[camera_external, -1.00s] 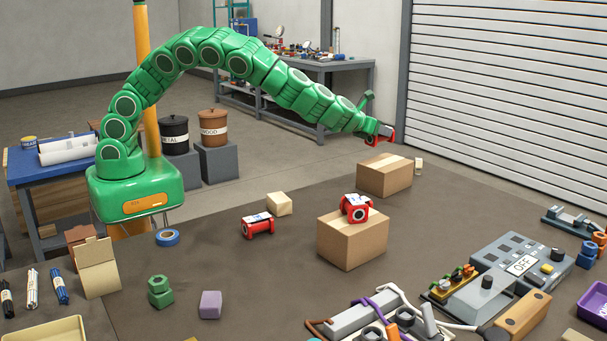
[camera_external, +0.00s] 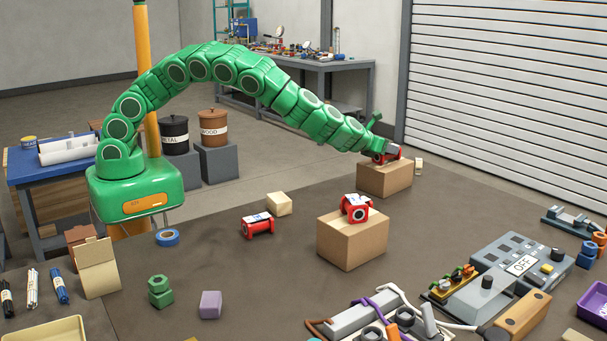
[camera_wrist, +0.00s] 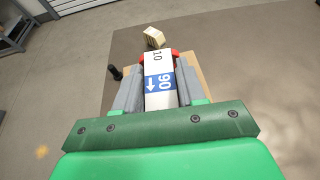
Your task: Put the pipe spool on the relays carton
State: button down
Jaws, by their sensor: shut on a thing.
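My gripper (camera_external: 384,154) is shut on a red pipe spool (camera_external: 393,152) at the top of the far cardboard carton (camera_external: 384,180). I cannot tell whether the spool touches the carton. In the wrist view, the spool (camera_wrist: 158,75) has a white label with a blue arrow and sits between my gripper's fingers (camera_wrist: 160,92). The carton's brown edge (camera_wrist: 197,82) shows beneath it. A second red spool (camera_external: 357,207) rests on the nearer carton (camera_external: 352,243). A third red spool (camera_external: 258,225) lies on the table. No carton lettering is readable.
A pale wooden block (camera_external: 279,204) is beside the third spool. A small block (camera_external: 418,166) stands right of the far carton. A grey control box (camera_external: 510,270) and several parts fill the front right. The table between the cartons is clear.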

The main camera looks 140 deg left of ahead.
jog(key=shift+f, duration=0.15)
jog(key=c, duration=0.7)
grip_release()
jog(key=shift+o, duration=0.2)
jog(key=shift+d+r, duration=0.1)
jog(key=shift+r, duration=0.1)
jog(key=v, duration=1.1)
jog(key=shift+d, duration=0.4)
jog(key=shift+r, duration=0.1)
